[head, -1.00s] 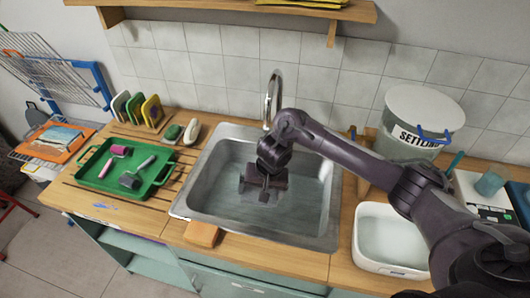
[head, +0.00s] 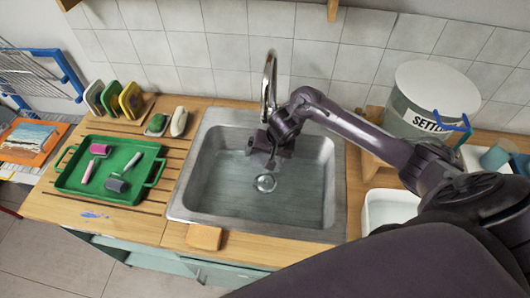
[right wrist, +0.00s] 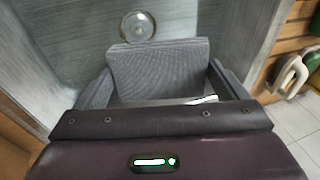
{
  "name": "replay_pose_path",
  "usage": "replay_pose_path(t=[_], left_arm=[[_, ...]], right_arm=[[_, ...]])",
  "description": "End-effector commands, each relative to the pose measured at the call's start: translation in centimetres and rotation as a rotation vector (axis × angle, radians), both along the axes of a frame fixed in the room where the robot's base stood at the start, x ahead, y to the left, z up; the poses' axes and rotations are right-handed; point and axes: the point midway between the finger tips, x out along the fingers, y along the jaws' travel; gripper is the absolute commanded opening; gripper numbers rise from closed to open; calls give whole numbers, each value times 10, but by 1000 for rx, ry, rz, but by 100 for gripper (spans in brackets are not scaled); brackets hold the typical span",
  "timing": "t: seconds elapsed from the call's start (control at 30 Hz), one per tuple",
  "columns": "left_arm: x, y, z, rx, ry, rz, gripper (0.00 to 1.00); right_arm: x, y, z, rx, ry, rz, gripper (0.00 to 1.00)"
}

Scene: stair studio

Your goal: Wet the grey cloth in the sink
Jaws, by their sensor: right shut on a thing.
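The steel sink (head: 183,205) is set in the wooden counter, with a curved chrome tap (head: 268,75) at its back edge. No water stream shows at the tap. My right gripper (head: 268,158) is over the back part of the basin, close below the tap. In the right wrist view its fingers (right wrist: 160,85) are shut on the grey cloth (right wrist: 160,66), a ribbed grey piece between them. The round drain (head: 265,183) shows in front of the gripper, and it also shows in the right wrist view (right wrist: 138,26). My left gripper is out of view.
A green tray (head: 133,190) with rollers lies left of the sink. Coloured pads in a rack (head: 128,110) and soap-like pieces (head: 168,122) stand behind it. A sponge block (head: 204,237) lies at the front edge. A white tub (head: 385,207) and settling bucket (head: 435,95) stand right.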

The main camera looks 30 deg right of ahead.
Motion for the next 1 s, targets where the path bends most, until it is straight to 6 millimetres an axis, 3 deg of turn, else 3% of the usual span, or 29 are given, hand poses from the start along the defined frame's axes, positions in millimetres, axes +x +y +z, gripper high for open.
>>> replay_pose_path(t=[0.07, 0.17, 0.4, 0.47, 0.8, 1.0], left_arm=[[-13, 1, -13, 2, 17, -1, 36], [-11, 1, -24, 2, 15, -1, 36], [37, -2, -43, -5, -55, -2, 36], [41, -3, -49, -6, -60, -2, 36], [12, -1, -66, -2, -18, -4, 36], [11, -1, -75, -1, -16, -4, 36]], right_arm=[[1, 0, -10, 0, -2, 1, 75], [1, 0, -18, 0, -2, 1, 75], [1, 0, -36, 0, 0, 1, 75], [1, 0, -41, 0, -1, 1, 75], [0, 0, -71, 1, 2, -1, 75], [0, 1, -91, 2, 2, 0, 75]])
